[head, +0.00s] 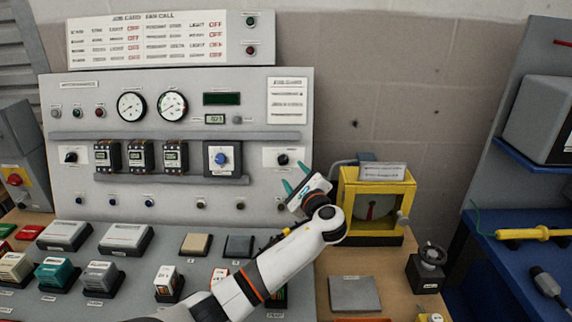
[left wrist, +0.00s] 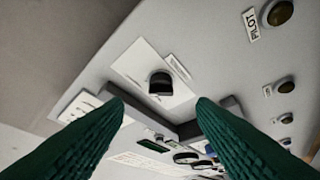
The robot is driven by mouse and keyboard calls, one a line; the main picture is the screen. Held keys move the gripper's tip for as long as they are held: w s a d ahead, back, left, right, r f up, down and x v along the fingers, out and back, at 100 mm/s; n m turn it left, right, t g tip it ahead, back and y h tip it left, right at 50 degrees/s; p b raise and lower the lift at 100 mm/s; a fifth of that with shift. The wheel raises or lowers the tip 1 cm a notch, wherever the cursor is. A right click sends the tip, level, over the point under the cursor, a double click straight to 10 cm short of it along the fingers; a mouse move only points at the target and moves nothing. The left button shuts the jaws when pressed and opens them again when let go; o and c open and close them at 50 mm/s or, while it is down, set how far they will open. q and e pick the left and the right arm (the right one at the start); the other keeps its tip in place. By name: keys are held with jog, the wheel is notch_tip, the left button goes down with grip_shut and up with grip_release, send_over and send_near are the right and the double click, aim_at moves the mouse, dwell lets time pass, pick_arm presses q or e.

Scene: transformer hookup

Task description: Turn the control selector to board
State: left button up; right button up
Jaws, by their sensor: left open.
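A black selector knob (head: 283,159) sits on a white plate at the right end of the upright grey panel (head: 260,100). Its lettering is too small to read. It also shows in the left wrist view as a black knob (left wrist: 160,83) on its white plate. My left gripper (head: 296,177) is open, with its green fingers just in front of and below the knob in the head view. In the left wrist view the knob lies beyond the open fingertips (left wrist: 158,104), between them in the picture. Nothing is held. My right gripper is out of view.
A blue knob (head: 221,158) and another black knob (head: 70,157) are further left on the panel. A yellow-framed box (head: 352,190) stands just right of my left gripper. A grey rail (left wrist: 190,128) runs near the fingers in the wrist view.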

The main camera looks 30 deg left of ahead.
aim_at(284, 162)
pick_arm(q)
jog(key=x, duration=0.7)
jog(key=shift+a+f, duration=0.1)
jog(key=c, duration=1)
jog(key=shift+o, duration=0.2)
